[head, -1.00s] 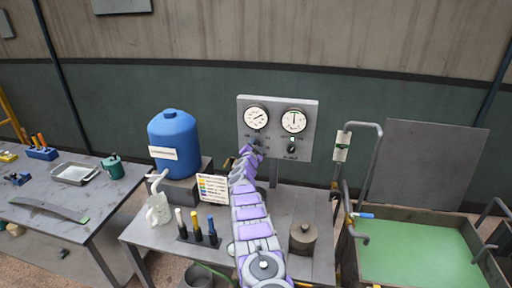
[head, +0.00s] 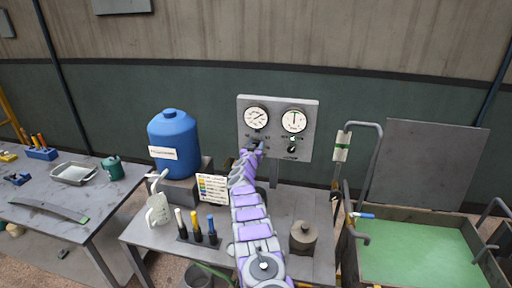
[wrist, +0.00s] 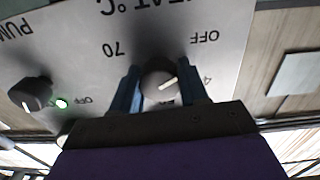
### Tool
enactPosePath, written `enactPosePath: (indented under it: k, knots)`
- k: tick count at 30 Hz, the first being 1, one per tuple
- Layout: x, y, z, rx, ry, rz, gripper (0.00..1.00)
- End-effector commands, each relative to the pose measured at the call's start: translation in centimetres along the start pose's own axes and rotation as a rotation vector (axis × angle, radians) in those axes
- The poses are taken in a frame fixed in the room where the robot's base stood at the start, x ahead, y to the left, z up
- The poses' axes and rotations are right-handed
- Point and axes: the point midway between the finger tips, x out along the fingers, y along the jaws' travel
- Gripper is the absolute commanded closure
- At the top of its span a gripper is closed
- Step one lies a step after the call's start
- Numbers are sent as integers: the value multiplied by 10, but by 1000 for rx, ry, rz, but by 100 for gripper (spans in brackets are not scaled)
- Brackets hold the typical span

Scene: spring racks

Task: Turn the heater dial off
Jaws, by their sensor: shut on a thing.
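The heater dial (wrist: 160,80) is a round grey knob with a pale pointer mark. It sits under the "HEAT °C" lettering on the grey panel (wrist: 125,35), which appears upside down in the wrist view. The mark points to the right in that view, on the side of the "OFF" label; "70" is on the other side. My gripper (wrist: 162,90) is shut on the dial, one blue finger on each side. In the head view my gripper (head: 252,147) is at the panel below the left gauge and hides most of the dial.
The pump knob (wrist: 30,92) with a lit green lamp (wrist: 62,103) is beside the heater dial. Two gauges (head: 256,117) are above. A blue barrel (head: 173,140), marker stand (head: 198,237), colour chart (head: 212,188) and lidded pot (head: 303,237) stand near my arm.

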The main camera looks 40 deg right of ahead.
Motion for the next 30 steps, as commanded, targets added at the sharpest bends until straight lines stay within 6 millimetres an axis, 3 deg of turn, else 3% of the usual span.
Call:
enactPosePath:
  k: [1,17,18,25,30]
  knots:
    - [-1,-2,10,-12,-14,-4,86]
    - [-1,-1,11,-35,-15,-4,86]
    - [-1,-1,11,-35,-15,-4,53]
    - [-1,0,5,-33,-7,-2,31]
    - [-1,0,2,-32,-3,-1,30]
